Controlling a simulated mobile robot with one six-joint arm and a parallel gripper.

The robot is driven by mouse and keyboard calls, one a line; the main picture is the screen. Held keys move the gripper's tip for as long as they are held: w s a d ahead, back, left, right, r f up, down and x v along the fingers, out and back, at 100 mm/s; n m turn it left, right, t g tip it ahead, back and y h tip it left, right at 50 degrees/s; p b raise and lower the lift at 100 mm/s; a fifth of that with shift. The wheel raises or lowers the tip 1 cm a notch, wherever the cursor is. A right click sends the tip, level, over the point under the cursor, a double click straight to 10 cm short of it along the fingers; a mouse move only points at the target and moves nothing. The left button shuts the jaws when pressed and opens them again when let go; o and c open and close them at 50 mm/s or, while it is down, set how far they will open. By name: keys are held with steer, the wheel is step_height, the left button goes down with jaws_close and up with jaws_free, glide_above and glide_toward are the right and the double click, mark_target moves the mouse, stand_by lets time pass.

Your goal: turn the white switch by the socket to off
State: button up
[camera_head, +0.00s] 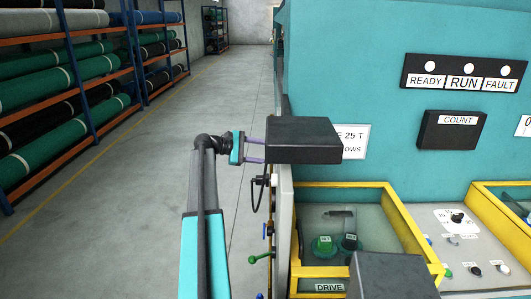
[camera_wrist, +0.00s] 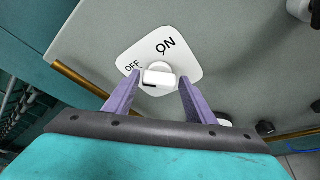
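The white switch (camera_wrist: 159,77) sits on a white plate (camera_wrist: 186,52) marked ON and OFF in the wrist view. It has a short black mark at its lower left end; which label it is set to I cannot tell for sure. My gripper (camera_wrist: 159,80) is open, with one purple finger on each side of the switch and small gaps visible. In the head view my gripper (camera_head: 262,150) is at the machine's left side, fingers pointing right. There the switch is hidden, and I cannot make out the socket.
A dark box (camera_head: 303,140) juts out by my fingers. A black cable (camera_head: 254,197) hangs just below, above a green-handled lever (camera_head: 260,257). In the wrist view a brass-coloured rod (camera_wrist: 80,78) runs beside the plate and a dark knob (camera_wrist: 265,128) sits right. The aisle floor (camera_head: 150,150) is clear.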

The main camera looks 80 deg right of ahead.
steer(key=shift+o, duration=0.7)
steer(key=shift+w, duration=0.1)
steer(key=b+v, duration=0.4)
steer(key=v, duration=0.9)
steer(key=shift+w+r, duration=0.15)
steer(key=shift+w, duration=0.15)
steer(key=shift+a, duration=0.15)
